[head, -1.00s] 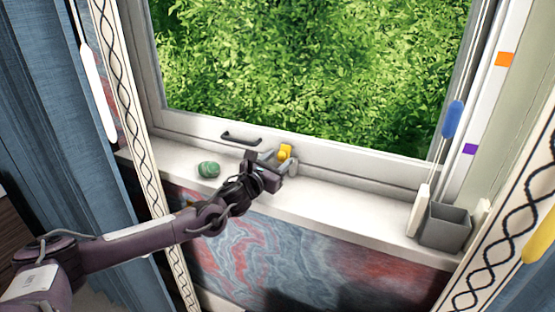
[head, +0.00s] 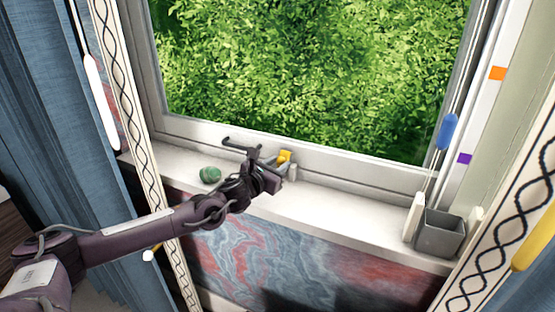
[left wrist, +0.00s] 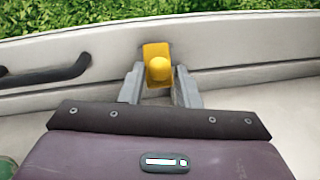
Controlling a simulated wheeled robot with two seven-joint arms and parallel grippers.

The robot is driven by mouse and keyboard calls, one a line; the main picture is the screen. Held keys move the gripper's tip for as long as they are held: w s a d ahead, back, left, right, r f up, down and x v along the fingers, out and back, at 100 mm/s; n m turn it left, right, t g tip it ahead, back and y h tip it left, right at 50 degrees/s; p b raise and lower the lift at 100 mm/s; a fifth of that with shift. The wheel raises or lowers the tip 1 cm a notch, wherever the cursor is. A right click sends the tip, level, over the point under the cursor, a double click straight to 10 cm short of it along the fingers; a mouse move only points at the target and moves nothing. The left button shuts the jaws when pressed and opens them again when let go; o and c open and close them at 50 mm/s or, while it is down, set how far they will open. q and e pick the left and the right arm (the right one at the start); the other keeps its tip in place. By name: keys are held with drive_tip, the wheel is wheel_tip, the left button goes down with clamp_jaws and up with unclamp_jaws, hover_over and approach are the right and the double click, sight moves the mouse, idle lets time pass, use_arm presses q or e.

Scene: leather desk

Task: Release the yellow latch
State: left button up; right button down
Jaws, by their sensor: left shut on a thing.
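The yellow latch (head: 285,157) is on the lower rail of the window frame, right of the dark handle. In the left wrist view the latch (left wrist: 158,52) shows as a yellow plate with a rounded knob in front. My left gripper (head: 281,164) reaches it from the front, above the sill. In the left wrist view, the grey fingers of my left gripper (left wrist: 159,80) stand on either side of the knob and are shut on it. The knob's lower part is partly hidden behind the gripper body. My right gripper is not in view.
A dark handle (head: 240,146) is left of the latch. A green lumpy object (head: 210,175) lies on the sill (head: 350,219), left of the gripper. A grey open box (head: 440,236) stands at the sill's right end. The sill between is mostly clear.

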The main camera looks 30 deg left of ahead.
sight(285, 155)
use_arm(q)
drive_tip(key=r+g+p, duration=0.1)
drive_tip(key=g+p, duration=0.1)
drive_tip(key=p, duration=0.2)
drive_tip(key=r+g+p, duration=0.2)
drive_tip(key=p, duration=0.2)
drive_tip(key=w+r+g+p, duration=0.1)
drive_tip(key=g+p, duration=0.1)
drive_tip(key=p, duration=0.2)
drive_tip(key=shift+a+r+n+g, duration=0.1)
drive_tip(key=shift+r+n+g, duration=0.2)
drive_tip(key=shift+r+g+p, duration=0.1)
drive_tip(key=shift+g+p, duration=0.3)
clamp_jaws()
drive_tip(key=shift+w+r+g+p, duration=0.1)
drive_tip(key=shift+w+g+p, duration=0.15)
drive_tip(key=shift+g+p, duration=0.4)
drive_tip(key=shift+g, duration=0.35)
drive_tip(key=o, duration=0.8)
unclamp_jaws()
drive_tip(key=shift+c, duration=0.2)
